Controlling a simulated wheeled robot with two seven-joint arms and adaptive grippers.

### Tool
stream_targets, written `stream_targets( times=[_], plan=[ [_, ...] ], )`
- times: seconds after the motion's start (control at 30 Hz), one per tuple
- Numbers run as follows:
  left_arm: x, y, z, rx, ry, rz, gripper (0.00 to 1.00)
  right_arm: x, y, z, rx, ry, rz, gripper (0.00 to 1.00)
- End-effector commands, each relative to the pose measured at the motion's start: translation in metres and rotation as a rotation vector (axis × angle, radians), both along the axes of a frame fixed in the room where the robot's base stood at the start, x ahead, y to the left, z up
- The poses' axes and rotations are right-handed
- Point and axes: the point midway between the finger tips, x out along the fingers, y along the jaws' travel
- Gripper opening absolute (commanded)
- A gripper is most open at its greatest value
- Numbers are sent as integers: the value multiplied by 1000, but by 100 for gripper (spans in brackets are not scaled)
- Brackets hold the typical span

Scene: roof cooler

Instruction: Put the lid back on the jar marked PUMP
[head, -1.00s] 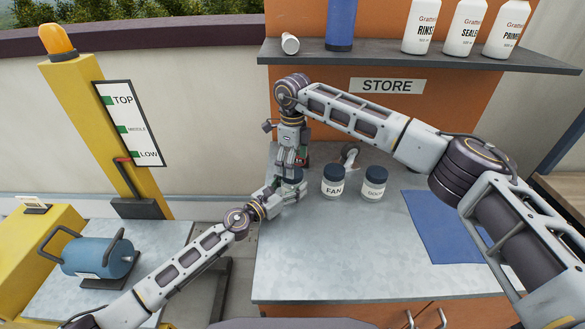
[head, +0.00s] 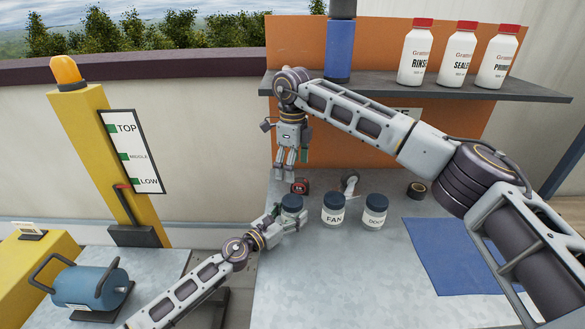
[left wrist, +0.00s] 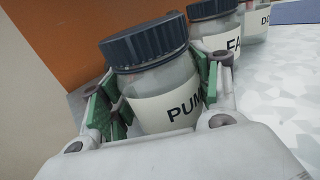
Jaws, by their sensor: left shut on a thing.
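The PUMP jar (left wrist: 168,100) is a clear jar with a white label, upright on the grey worktop. Its dark blue ribbed lid (left wrist: 146,43) sits on its mouth and looks level with the jar; I cannot tell how tightly it is seated. The jar's lid also shows in the head view (head: 291,201). My left gripper (head: 290,217) is shut around the jar's body, its green pads on both sides in the left wrist view. My right gripper (head: 287,172) hangs just above the lid, apart from it, fingers down, looking parted and empty.
The FAN jar (head: 333,210) and another lidded jar (head: 374,212) stand right of the PUMP jar. Behind are a small red-and-black item (head: 300,187) and a tape roll (head: 417,190). A blue mat (head: 455,255) lies right. A shelf (head: 400,86) with bottles hangs above. The front worktop is clear.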

Motion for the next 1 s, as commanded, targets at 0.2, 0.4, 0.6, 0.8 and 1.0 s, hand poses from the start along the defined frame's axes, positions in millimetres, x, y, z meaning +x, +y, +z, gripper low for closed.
stream_targets(
  times=[0.2, 0.4, 0.6, 0.8, 1.0],
  plan=[
    [0, 0, 0, 0, 0, 0, 83, 0, 0, 0, 0, 0, 0, 83],
    [0, 0, 0, 0, 0, 0, 88, 0, 0, 0, 0, 0, 0, 83],
    [0, 0, 0, 0, 0, 0, 88, 0, 0, 0, 0, 0, 0, 83],
    [-3, 4, -1, 0, 1, 1, 88, 0, 0, 0, 0, 0, 0, 83],
    [-13, 12, -1, 0, 1, 1, 88, 0, 0, 0, 0, 0, 0, 83]
  ],
)
